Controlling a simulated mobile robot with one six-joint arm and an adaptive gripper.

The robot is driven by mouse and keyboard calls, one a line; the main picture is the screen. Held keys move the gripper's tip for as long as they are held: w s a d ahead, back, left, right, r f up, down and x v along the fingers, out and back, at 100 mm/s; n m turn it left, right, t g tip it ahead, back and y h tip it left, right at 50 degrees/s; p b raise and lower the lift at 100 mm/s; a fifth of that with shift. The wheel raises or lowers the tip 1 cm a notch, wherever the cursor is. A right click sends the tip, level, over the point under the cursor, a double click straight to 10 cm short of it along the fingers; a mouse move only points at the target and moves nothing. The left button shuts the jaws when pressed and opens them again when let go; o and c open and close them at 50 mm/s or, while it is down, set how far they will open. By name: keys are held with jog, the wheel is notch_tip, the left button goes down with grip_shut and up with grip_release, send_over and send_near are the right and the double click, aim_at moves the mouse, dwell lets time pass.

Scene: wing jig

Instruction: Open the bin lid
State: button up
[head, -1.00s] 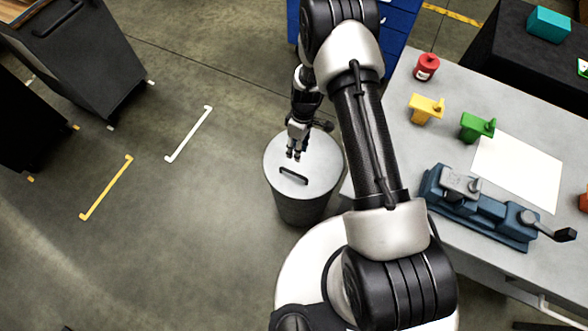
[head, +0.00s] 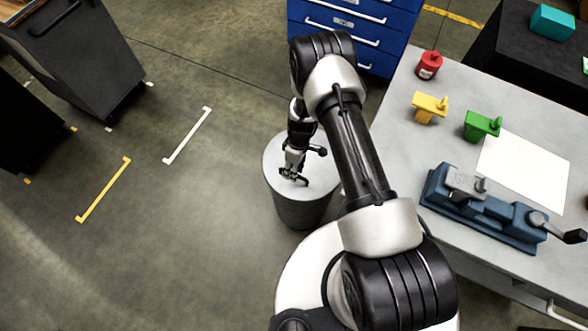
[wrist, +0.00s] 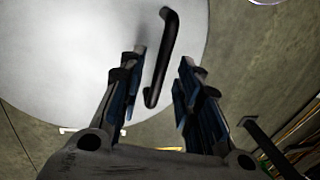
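The bin (head: 302,212) is a grey round can on the floor with a flat, light grey lid (head: 277,157) lying on it. A black bar handle (wrist: 169,50) stands on the lid; in the head view my gripper mostly hides it. My gripper (head: 293,175) is over the lid, pointing down at the handle. In the wrist view my gripper (wrist: 158,95) is open, with the near end of the handle between its two blue-padded fingers. The fingers show a gap on both sides of the handle and do not appear to touch it.
A grey workbench (head: 395,130) with a blue vise (head: 480,205) stands right of the bin. A blue drawer cabinet (head: 355,35) is behind. A dark cart (head: 85,60) stands at the far left. The floor left of the bin is clear.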

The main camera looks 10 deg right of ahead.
grip_shut()
dwell(0.6)
